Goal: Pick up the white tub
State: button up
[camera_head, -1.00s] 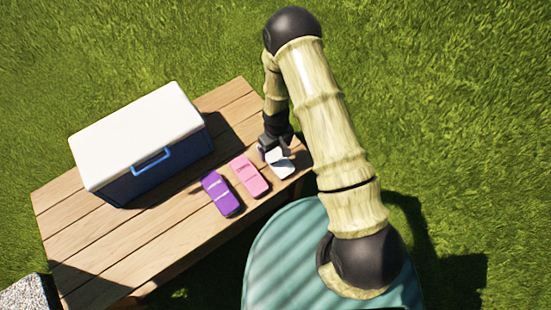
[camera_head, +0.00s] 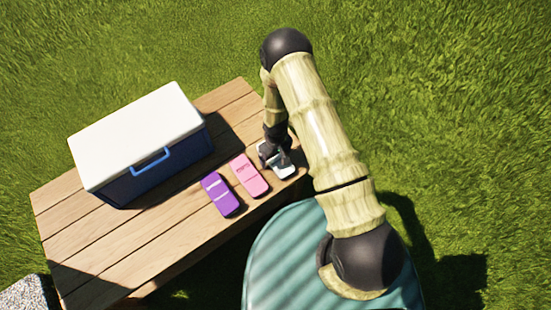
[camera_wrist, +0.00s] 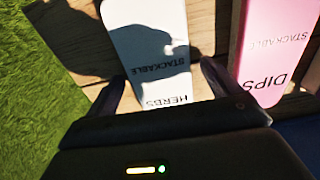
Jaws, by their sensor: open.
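The white tub (camera_head: 284,173) lies near the right end of the wooden table, beside the pink tub. My gripper (camera_head: 274,156) is over its far part and hides some of it. In the wrist view the white tub (camera_wrist: 150,45) reads "STACKABLE" and "HERBS". My gripper (camera_wrist: 168,85) shows there with its two fingers apart, one on each side of the tub's near end. I cannot tell whether the fingers touch it. The gripper's shadow falls across the tub.
A pink tub (camera_head: 249,176), marked "DIPS" in the wrist view (camera_wrist: 275,50), stands close beside the white tub. A purple tub (camera_head: 220,195) is further left. A blue cooler with a white lid (camera_head: 140,140) fills the back left of the table (camera_head: 85,240). Grass surrounds the table.

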dwell(0.3)
jog(key=c, duration=1.2)
jog(key=shift+r, duration=0.1)
notch_tip(320, 180, up, 10)
jog(key=shift+p, duration=0.4)
